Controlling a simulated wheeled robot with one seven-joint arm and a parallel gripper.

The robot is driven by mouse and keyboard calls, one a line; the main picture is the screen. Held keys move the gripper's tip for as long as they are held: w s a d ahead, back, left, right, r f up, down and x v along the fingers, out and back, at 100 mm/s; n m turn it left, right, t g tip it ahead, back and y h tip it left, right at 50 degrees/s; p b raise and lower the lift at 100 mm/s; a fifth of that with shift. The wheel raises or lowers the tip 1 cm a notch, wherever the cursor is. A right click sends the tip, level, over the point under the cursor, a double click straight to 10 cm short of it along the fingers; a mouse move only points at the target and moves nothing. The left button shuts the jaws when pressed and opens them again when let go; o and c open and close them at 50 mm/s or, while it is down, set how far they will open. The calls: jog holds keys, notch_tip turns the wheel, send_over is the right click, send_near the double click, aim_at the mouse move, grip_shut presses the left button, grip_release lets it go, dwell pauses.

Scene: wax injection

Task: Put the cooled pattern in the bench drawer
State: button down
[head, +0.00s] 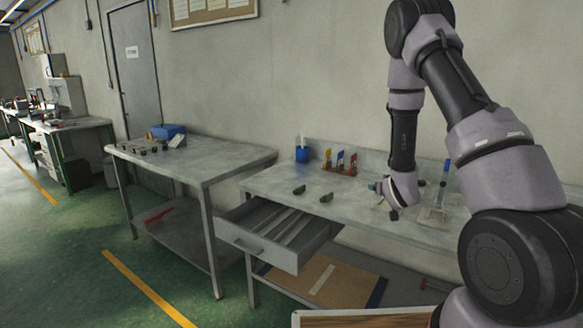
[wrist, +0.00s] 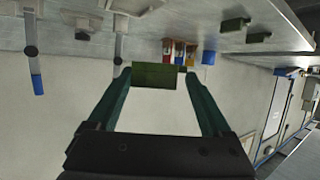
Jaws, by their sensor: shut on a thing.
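In the wrist view, my gripper (wrist: 156,78) is shut on a dark green block-like pattern (wrist: 154,72), held between its two green fingertips. In the head view, my gripper (head: 376,188) is low over the right part of the bench (head: 262,184); the held pattern is too small there to make out clearly. The bench drawer (head: 272,240) is pulled open at the bench's left front, to the left of and below my gripper. Thin dividers run along its inside, and no green pattern shows in it.
Two other green blocks (head: 299,190) (head: 326,198) lie on the bench top above the drawer. A blue cup (head: 302,154) and a rack with coloured tags (head: 341,165) stand behind. Another table (head: 195,160) stands left.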

jog(key=s+a+r+n+y, duration=0.1)
jog(key=s+a+r, duration=0.1)
jog(key=s, duration=0.4)
jog(key=shift+a+r+y, duration=0.3)
jog(key=shift+a+r, duration=0.05)
jog(key=shift+r, duration=0.15)
